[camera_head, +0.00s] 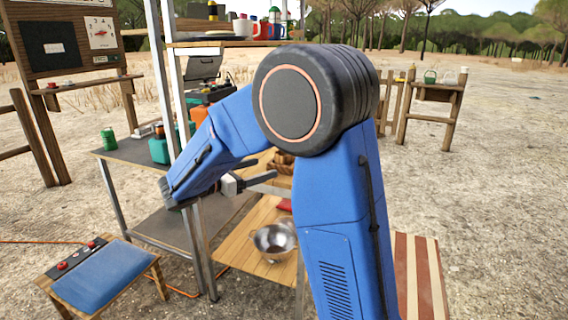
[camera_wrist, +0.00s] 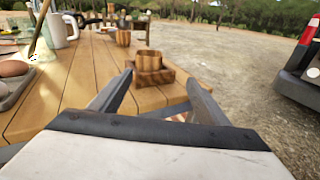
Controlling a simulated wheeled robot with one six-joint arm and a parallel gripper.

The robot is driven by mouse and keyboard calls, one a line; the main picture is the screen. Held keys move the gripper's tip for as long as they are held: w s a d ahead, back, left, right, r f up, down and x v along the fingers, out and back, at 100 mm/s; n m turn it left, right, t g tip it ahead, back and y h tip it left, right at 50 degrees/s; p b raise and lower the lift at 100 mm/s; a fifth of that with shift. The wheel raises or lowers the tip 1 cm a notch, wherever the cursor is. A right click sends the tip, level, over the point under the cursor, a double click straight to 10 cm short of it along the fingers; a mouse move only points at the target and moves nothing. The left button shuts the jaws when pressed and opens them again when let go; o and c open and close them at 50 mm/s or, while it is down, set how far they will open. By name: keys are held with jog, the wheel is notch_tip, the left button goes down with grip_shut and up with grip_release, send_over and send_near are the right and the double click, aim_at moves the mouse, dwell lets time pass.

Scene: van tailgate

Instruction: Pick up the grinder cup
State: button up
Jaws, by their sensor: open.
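A striped wooden cup (camera_wrist: 149,60) sits in a low wooden holder (camera_wrist: 166,76) near the right edge of a plank table (camera_wrist: 75,85) in the wrist view. A second, smaller-looking wooden cup (camera_wrist: 123,38) stands farther back. I cannot tell for certain which is the grinder cup. My gripper (camera_wrist: 160,80) is open and empty. Its fingers point toward the cup in the holder, which appears between and beyond the fingertips. In the head view my gripper (camera_head: 272,183) is beside wooden pieces (camera_head: 282,163), partly hidden by my arm.
A white mug (camera_wrist: 62,30) and a tray with eggs (camera_wrist: 14,70) are at the table's left. A vehicle (camera_wrist: 302,62) stands at the right. In the head view, metal bowls (camera_head: 272,241) sit on a lower shelf, and a metal shelf post (camera_head: 158,75) rises left of my arm.

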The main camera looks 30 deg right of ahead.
aim_at(277, 157)
jog(key=shift+n+t+h, duration=0.4)
jog(key=shift+n, duration=0.1)
jog(key=x, duration=0.3)
jog(key=w+x, duration=0.1)
jog(key=x, duration=0.3)
jog(key=w+x, duration=0.1)
jog(key=x, duration=0.3)
jog(key=shift+w+a, duration=0.2)
jog(key=shift+a, duration=0.1)
jog(key=shift+x, duration=2.6)
jog(key=shift+s+f, duration=0.1)
jog(key=shift+s, duration=0.05)
jog(key=c, duration=1.2)
